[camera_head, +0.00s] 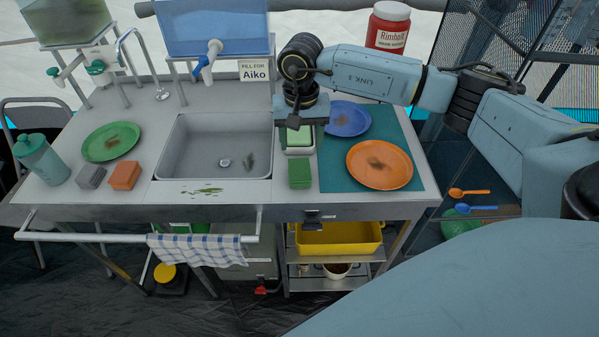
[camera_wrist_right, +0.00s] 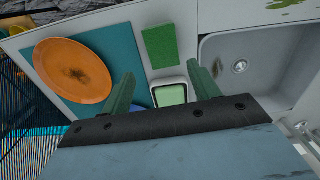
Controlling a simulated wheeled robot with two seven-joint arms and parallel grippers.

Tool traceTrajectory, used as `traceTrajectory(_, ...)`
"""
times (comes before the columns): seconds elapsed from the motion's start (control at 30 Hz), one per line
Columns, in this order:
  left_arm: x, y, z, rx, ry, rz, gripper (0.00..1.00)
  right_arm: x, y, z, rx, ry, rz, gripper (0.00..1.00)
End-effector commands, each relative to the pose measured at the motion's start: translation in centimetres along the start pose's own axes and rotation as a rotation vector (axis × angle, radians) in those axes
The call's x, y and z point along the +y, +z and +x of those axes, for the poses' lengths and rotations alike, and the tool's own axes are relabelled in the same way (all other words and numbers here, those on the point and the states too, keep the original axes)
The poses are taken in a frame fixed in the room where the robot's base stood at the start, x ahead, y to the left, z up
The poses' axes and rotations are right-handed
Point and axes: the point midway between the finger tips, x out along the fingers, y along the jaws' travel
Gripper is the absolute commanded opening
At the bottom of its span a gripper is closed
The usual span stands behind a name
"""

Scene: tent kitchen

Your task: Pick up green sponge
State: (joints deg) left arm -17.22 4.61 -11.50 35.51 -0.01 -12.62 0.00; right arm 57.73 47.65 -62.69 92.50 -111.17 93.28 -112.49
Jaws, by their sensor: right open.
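The green sponge (camera_head: 300,174) lies flat on the counter, between the sink and the teal mat. It also shows in the right wrist view (camera_wrist_right: 159,47), ahead of the fingertips. My right gripper (camera_head: 294,121) is open and empty above the counter, behind the sponge as the head view shows it. In the wrist view the two fingers of my right gripper (camera_wrist_right: 160,71) are spread apart, with a small white dish (camera_wrist_right: 155,87) holding something green showing between them. The sponge is apart from both fingers. My left gripper is not in view.
The sink (camera_head: 171,158) is left of the sponge. An orange plate (camera_head: 379,166) and a blue plate (camera_head: 346,118) rest on the teal mat (camera_head: 334,181) to the right. An orange sponge (camera_head: 125,176), a grey sponge (camera_head: 91,176) and a green plate (camera_head: 110,142) are at the left.

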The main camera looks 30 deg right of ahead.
Motion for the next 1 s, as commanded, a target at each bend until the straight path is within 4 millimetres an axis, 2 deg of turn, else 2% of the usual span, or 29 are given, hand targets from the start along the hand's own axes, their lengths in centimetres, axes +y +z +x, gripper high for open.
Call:
traceTrajectory(0.03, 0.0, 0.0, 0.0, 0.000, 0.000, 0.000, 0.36, 0.0, 0.1, 1.2, -0.004, 0.002, 0.002, 0.61)
traceTrajectory(0.2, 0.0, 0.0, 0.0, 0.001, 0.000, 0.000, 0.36, -0.1, 0.1, 4.0, -0.003, -0.002, 0.002, 0.61)
traceTrajectory(0.47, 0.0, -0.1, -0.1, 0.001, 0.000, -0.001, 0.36, -0.2, 0.1, 6.0, -0.003, -0.003, 0.002, 0.61)
traceTrajectory(0.7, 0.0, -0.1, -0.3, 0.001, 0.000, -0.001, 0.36, -0.4, 0.1, 9.5, -0.004, -0.004, 0.004, 0.61)
traceTrajectory(0.83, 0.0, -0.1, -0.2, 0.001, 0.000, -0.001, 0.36, -0.5, 0.1, 10.3, -0.001, -0.005, 0.002, 0.61)
traceTrajectory(1.0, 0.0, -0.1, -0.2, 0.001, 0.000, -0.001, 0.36, -0.4, 0.1, 10.3, -0.001, -0.005, 0.002, 0.61)
